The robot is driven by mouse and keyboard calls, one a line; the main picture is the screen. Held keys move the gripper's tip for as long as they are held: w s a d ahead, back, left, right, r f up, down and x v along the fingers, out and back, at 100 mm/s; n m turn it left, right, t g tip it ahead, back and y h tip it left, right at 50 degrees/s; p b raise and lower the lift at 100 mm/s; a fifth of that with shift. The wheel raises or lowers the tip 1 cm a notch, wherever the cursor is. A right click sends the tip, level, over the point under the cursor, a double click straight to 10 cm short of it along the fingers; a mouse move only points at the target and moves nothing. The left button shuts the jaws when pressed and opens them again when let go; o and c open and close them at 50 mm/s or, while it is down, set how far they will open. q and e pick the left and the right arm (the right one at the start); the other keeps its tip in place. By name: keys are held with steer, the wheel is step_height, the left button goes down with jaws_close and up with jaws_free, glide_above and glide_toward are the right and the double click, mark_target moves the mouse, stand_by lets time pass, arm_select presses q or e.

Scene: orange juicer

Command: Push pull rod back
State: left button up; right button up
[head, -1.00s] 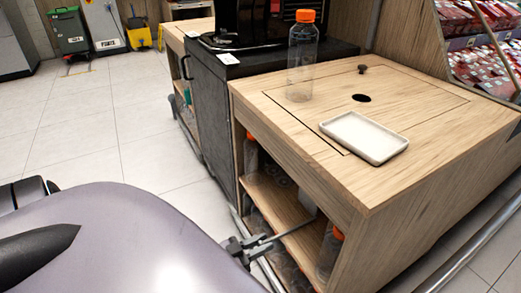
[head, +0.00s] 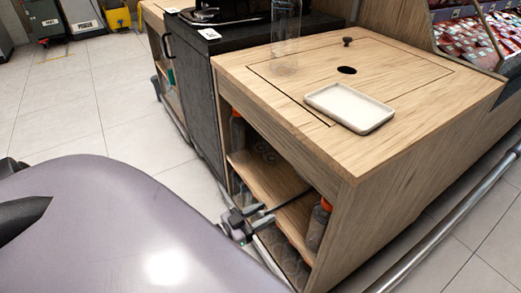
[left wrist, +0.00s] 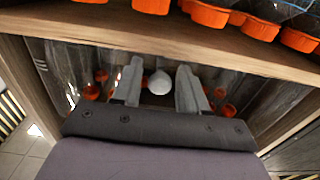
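My left gripper (head: 238,224) is low at the open front of the wooden cabinet, by its lower compartment. A thin dark rod (head: 285,202) shows beside it and runs into the cabinet; it looks like the pull rod. In the left wrist view my left gripper (left wrist: 159,88) has its two grey fingers apart. A white round end (left wrist: 159,82) shows in the gap between them, with a little space on each side; it may be the rod's end. I cannot tell whether the fingers touch it. My right gripper is not in view.
The wooden cabinet (head: 345,155) carries a clear bottle (head: 286,35), a white tray (head: 350,108) and a small dark knob (head: 347,41). Orange-capped bottles (head: 318,222) stand inside. A shelf board (left wrist: 160,45) lies just above the gripper. A metal rail (head: 455,220) runs along the floor.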

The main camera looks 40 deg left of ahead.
arm_select(q)
steer(key=p+v, duration=0.1)
steer(key=v, duration=0.6)
steer(key=shift+p, duration=0.4)
steer(key=shift+s, duration=0.15)
